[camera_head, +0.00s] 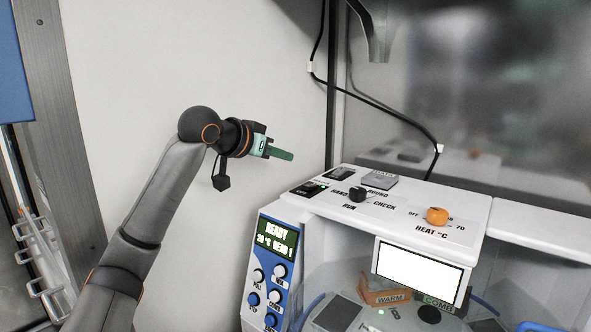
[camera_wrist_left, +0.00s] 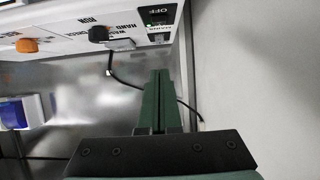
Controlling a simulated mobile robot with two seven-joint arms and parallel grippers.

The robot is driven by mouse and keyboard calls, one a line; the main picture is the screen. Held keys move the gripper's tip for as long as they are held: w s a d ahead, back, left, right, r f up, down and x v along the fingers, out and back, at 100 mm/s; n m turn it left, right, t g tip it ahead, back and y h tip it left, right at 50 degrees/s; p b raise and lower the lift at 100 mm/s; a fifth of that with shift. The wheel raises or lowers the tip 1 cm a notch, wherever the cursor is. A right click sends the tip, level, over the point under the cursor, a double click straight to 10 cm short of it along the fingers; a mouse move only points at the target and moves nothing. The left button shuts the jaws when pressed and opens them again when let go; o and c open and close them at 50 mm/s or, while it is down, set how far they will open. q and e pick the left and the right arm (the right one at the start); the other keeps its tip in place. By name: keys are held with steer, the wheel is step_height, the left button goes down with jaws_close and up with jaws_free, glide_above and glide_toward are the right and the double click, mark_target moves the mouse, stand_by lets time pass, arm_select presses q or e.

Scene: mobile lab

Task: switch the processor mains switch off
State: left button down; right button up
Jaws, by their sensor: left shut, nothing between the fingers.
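The white processor (camera_head: 460,215) has a black switch panel (camera_head: 309,189) at the left front corner of its top. In the left wrist view this panel (camera_wrist_left: 158,14) reads OFF, with a small green light beside it. My left gripper (camera_head: 290,155) is shut and empty, in the air left of and above the panel, touching nothing. Its green fingers (camera_wrist_left: 160,75) point past the switches. My right gripper is out of view.
A black knob (camera_head: 358,194), an orange heat knob (camera_head: 437,215) and a grey pad (camera_head: 380,180) are on the processor top. A blue control panel (camera_head: 269,277) with a lit display is at its left front. A black cable (camera_head: 375,102) runs along the wall behind.

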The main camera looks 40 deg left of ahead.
arm_select(q)
steer(key=p, duration=0.3)
glide_above(303, 193)
step_height(303, 193, down, 3)
steer(key=shift+s+f, duration=0.1)
steer(key=f, duration=0.1)
steer(key=w+f, duration=0.1)
steer(key=shift+f, duration=0.3)
steer(key=shift+s+f, duration=0.2)
steer(key=shift+f, duration=0.35)
steer(key=shift+s+f, duration=0.2)
steer(key=shift+f, duration=0.3)
